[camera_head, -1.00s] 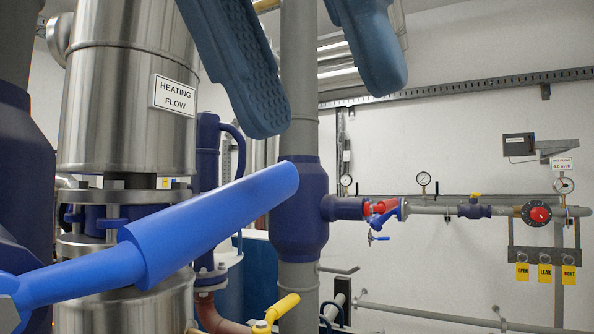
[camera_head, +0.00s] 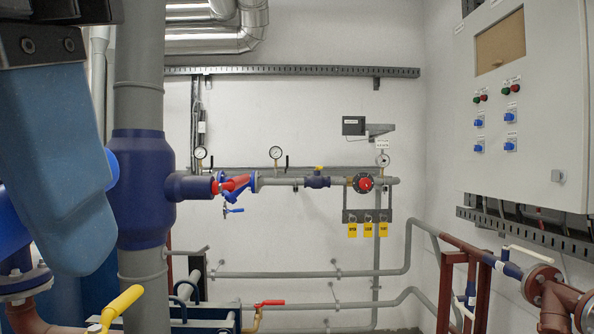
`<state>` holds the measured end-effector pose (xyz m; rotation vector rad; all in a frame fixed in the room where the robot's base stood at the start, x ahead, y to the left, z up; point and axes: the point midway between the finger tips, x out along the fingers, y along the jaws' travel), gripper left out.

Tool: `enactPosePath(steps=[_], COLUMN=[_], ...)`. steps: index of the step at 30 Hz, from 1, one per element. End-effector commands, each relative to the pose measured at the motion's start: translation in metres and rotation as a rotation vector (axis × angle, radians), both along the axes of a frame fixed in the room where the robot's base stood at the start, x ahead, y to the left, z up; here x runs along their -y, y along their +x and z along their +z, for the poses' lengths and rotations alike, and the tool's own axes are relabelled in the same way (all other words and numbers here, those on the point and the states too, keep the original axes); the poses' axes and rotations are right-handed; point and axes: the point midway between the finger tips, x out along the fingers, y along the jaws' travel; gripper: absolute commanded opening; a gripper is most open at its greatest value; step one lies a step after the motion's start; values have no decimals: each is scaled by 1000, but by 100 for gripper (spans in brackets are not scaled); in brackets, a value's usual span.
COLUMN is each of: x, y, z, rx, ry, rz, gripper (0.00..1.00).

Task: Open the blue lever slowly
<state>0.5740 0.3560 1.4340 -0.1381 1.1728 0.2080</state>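The large bright blue lever (camera_head: 10,228) shows only in part at the left edge. A rounded blue end (camera_head: 112,168) shows just right of my gripper and looks like the lever's tip. My gripper (camera_head: 62,185) is at the left, with one blue-grey finger pointing down. This finger overlaps the lever in the picture and hides its middle. I cannot tell whether they touch. The other finger is out of view, so the grip cannot be judged.
A grey vertical pipe with a dark blue valve body (camera_head: 140,190) stands close by. A yellow handle (camera_head: 120,305) is below it. A control cabinet (camera_head: 525,100) hangs at the right. Thin pipes with gauges (camera_head: 276,153) run along the back wall. The middle looks open.

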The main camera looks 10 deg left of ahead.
Motion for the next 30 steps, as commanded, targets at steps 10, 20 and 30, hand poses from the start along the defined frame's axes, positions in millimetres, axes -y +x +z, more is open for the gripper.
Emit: enactPosePath(steps=[10, 20, 30], x=[0, 0, 0], y=[0, 0, 0], z=[0, 0, 0], rx=[0, 0, 1], ry=[0, 0, 0], rz=[0, 1, 1], gripper=[30, 0, 0])
